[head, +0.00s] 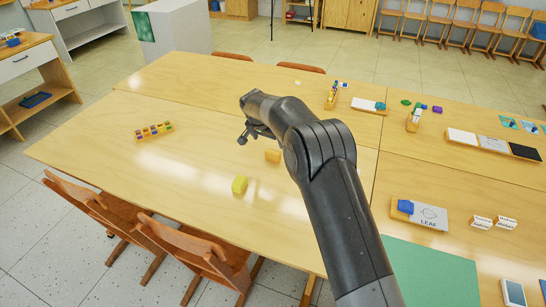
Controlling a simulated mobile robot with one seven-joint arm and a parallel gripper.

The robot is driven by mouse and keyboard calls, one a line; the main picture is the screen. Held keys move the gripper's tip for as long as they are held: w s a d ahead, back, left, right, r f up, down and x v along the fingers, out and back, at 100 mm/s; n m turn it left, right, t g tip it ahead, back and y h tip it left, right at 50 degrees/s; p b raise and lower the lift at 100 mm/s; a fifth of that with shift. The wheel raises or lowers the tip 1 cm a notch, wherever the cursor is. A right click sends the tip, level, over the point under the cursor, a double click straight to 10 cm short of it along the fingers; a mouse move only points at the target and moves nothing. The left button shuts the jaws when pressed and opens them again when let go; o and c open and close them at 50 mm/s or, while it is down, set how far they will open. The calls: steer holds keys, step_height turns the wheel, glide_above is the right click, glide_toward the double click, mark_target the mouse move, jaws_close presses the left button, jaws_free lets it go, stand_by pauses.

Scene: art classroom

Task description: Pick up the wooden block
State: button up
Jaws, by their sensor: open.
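A small tan-orange block (273,156), which looks like the wooden block, lies on the light wood table just left of my forearm. A brighter yellow block (240,185) sits nearer the front edge, to its lower left. My gripper (251,135) is above the table, up and left of the tan-orange block and apart from it. It is open, and I see nothing in it. The arm covers part of the table to the right of the block.
A tray of coloured pieces (154,131) lies on the left of the table (100,145). A green mat (432,272), a blue item on a card (406,206) and small white boxes (482,222) are to the right. Wooden chairs (190,245) stand at the front edge. The table's left middle is mostly clear.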

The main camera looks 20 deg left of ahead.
mark_target(273, 152)
steer(key=x, duration=0.5)
steer(key=shift+a+f, duration=0.3)
steer(key=shift+f, duration=0.05)
steer(key=shift+w+d+x, duration=0.1)
steer(key=shift+w+x, duration=0.05)
steer(key=shift+x, duration=1.35)
steer(key=shift+w+d+x, duration=0.1)
steer(key=shift+w+x, duration=0.1)
steer(key=shift+x, duration=1.3)
steer(key=shift+r, duration=0.15)
steer(key=shift+c, duration=0.3)
steer(key=c, duration=1)
steer(key=shift+r, duration=0.1)
